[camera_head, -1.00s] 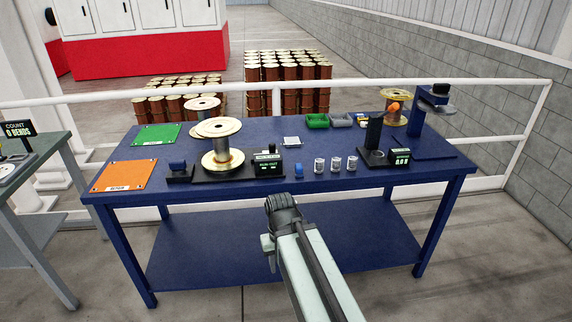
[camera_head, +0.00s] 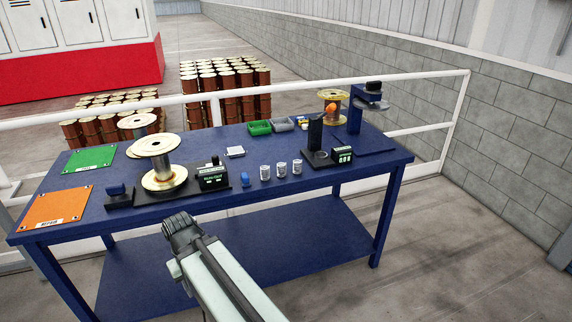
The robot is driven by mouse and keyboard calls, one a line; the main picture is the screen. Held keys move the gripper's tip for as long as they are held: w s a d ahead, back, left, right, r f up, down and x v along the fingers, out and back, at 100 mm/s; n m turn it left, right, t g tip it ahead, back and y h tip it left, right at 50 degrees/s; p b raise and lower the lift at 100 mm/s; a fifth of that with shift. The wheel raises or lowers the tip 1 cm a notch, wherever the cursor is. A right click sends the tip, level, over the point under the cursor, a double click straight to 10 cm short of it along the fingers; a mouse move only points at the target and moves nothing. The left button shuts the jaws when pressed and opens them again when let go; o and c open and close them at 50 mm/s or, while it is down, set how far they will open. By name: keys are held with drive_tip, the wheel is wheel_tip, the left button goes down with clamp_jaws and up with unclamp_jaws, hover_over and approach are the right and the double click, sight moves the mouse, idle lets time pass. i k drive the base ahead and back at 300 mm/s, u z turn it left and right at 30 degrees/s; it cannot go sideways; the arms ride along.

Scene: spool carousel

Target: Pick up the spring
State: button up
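I cannot make out a spring for certain. Three small silvery-white cylinders stand in a row near the front edge of the blue table, the left one (camera_head: 265,172), the middle one (camera_head: 281,170) and the right one (camera_head: 297,167); they are too small to tell if any is a spring. My gripper (camera_head: 180,228) is in front of the table's front edge, to the left of the cylinders and apart from them. Its fingers are too dark and foreshortened to show whether they are open or shut.
The blue table (camera_head: 120,213) holds a large wire spool (camera_head: 158,165), an orange mat (camera_head: 56,207), a green mat (camera_head: 91,159), a black stand (camera_head: 316,140), a green bin (camera_head: 259,128) and a blue press (camera_head: 355,115). A white rail (camera_head: 420,74) runs behind. Floor is clear at right.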

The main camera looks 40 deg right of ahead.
sight(299, 166)
drive_tip(key=i, duration=0.85)
drive_tip(key=z, duration=0.05)
